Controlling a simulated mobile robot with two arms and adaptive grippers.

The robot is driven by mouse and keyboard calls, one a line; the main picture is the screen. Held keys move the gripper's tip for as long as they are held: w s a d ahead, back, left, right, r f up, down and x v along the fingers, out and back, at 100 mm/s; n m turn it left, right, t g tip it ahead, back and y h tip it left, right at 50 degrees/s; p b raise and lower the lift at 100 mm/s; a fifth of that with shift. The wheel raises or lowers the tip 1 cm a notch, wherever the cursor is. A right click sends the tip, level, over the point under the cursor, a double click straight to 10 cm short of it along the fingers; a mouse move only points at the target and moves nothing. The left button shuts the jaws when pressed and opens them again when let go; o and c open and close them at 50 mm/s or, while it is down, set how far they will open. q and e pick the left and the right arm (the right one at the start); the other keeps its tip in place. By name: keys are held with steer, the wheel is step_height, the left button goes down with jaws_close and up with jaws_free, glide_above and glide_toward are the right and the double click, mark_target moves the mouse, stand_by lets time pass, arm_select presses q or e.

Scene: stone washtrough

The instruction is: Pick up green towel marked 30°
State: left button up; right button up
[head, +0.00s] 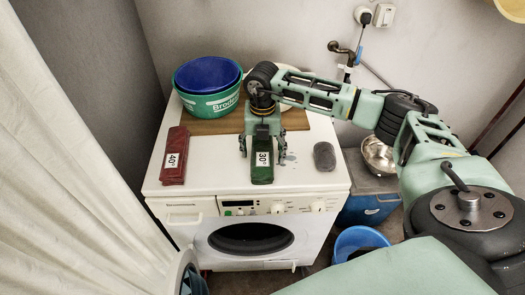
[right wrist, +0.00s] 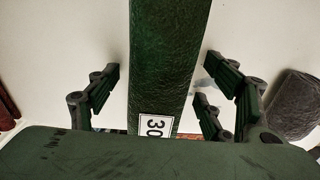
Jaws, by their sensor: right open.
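The green towel (head: 262,168) lies folded long on the white washing machine top, with a white label reading 30° on it. In the right wrist view the green towel (right wrist: 162,65) runs between the fingers, its label partly cut off by the gripper body. My right gripper (head: 263,160) is open over the towel, a finger on each side. In the right wrist view the gripper's fingers (right wrist: 160,97) stand apart from the towel, with white surface showing on both sides.
A red towel (head: 174,156) marked 40° lies to the left on the washing machine (head: 210,150). A grey rounded object (head: 324,156) lies to the right. Green and blue basins (head: 209,88) stand behind on a brown board (head: 205,127). A blue bucket (head: 357,241) is below right.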

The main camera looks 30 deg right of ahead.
steer(key=shift+c, duration=0.3)
steer(key=c, duration=1)
arm_select(q)
steer(key=shift+s, duration=0.2)
arm_select(e)
steer(key=shift+c, duration=1.3)
steer(key=shift+r, duration=0.1)
